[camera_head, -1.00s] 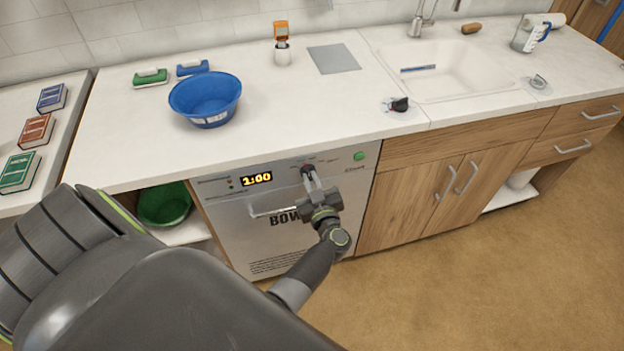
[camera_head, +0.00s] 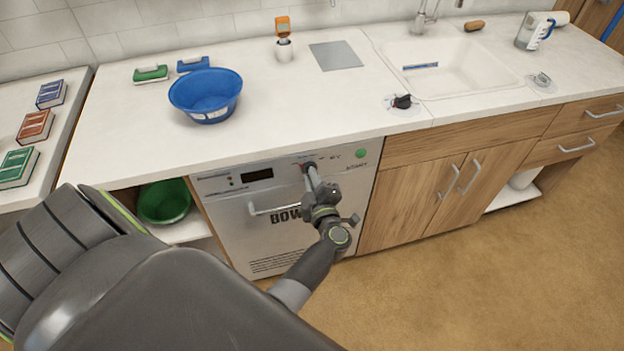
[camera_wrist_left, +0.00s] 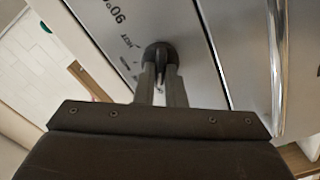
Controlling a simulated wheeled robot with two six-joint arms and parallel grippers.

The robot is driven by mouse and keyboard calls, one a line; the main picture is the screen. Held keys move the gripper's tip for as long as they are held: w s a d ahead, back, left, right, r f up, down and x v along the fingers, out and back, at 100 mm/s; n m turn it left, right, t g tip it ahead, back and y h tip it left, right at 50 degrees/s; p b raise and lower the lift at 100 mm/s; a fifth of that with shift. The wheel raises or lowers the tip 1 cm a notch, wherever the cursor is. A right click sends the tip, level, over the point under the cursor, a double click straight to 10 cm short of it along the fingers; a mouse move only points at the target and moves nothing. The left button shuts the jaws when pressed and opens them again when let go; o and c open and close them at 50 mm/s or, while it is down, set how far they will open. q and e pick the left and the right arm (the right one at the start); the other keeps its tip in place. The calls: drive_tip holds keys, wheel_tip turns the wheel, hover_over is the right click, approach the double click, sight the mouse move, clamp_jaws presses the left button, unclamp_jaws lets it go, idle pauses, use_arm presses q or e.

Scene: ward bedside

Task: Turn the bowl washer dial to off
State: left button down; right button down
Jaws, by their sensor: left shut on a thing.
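The bowl washer (camera_head: 262,232) is a silver front-panel machine under the white counter in the head view. Its dial is a dark knob (camera_head: 308,167) on the top panel; it also shows in the left wrist view (camera_wrist_left: 159,50). My left gripper (camera_head: 312,178) is at the panel, shut on the dial, with its two fingers on either side of the knob in the left wrist view (camera_wrist_left: 160,75). The washer's display (camera_head: 257,175) is dark. The fingers hide part of the dial's markings. My right gripper is out of view.
The washer's bar handle (camera_head: 272,209) sits just left of my gripper. A green start button (camera_head: 361,153) is to the right. A blue bowl (camera_head: 206,95) stands on the counter above. A green bowl (camera_head: 164,201) is on the shelf at left.

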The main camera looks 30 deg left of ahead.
use_arm(q)
drive_tip(key=shift+n, duration=0.4)
drive_tip(key=c, duration=1.5)
unclamp_jaws()
